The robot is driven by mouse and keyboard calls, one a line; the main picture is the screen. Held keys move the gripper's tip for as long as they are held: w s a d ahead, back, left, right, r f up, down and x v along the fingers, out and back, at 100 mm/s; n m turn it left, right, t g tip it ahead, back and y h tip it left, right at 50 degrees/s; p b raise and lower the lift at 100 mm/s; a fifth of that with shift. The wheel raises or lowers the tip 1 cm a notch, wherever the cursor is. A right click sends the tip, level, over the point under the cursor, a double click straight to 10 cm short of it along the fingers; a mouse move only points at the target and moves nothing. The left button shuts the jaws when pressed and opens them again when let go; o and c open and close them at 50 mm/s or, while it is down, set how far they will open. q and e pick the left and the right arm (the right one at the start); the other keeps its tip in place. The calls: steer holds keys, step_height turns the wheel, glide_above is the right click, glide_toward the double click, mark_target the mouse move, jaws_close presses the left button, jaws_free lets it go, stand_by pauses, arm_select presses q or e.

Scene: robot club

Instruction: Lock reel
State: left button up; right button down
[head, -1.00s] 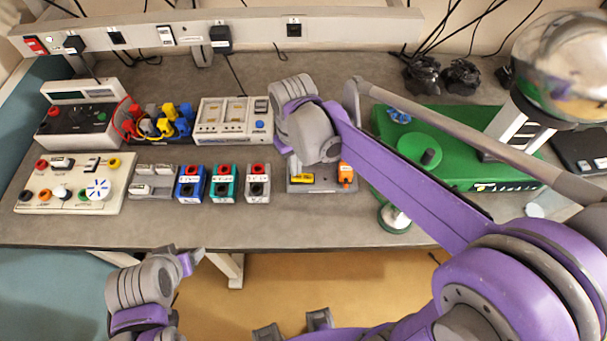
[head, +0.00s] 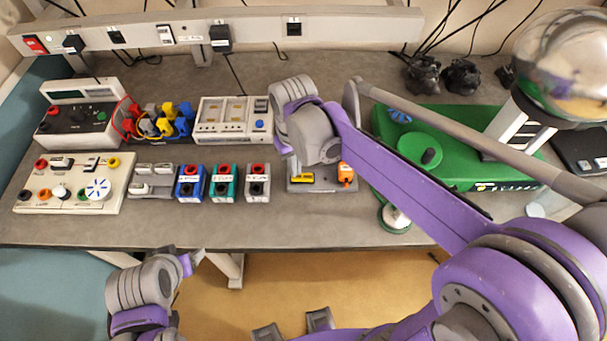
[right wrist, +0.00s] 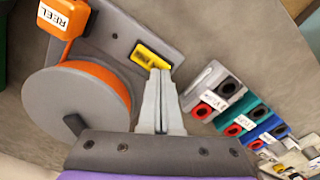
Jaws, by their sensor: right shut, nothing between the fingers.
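The reel (right wrist: 75,105) is a grey disc with orange cable around it, on a grey base plate (right wrist: 112,32). An orange box (right wrist: 62,18) marked REEL is at one corner of the plate, and a yellow latch piece (right wrist: 151,58) is at another. In the head view the orange box (head: 345,174) and yellow piece (head: 302,177) show, while my right wrist hides the reel. My right gripper (right wrist: 161,72) is shut and empty, its fingertips at the yellow piece; contact is unclear. My left gripper (head: 193,260) is low, off the table front; its jaw opening is unclear.
Left of the reel plate stand grey (head: 257,184), teal (head: 222,184) and blue (head: 191,184) socket blocks. A green machine (head: 460,150) lies to the right under my right arm. Open table lies in front of the blocks.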

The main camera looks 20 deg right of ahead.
arm_select(q)
steer(key=shift+s+f+b, duration=0.2)
steer(key=shift+f+b, duration=0.2)
steer(key=shift+f, duration=0.15)
arm_select(e)
steer(key=shift+f, duration=0.75)
arm_select(q)
steer(key=shift+r, duration=0.1)
arm_select(e)
steer(key=shift+r, duration=0.15)
steer(key=shift+r+p, duration=1.8)
steer(key=shift+r, duration=1.65)
arm_select(q)
steer(key=r, duration=0.1)
steer(key=w+r, duration=0.1)
steer(key=r, duration=0.1)
steer(key=w+r, duration=0.1)
steer(key=r, duration=0.1)
steer(key=shift+w, duration=0.2)
arm_select(e)
steer(key=shift+w, duration=0.1)
arm_select(q)
steer(key=shift+s, duration=0.1)
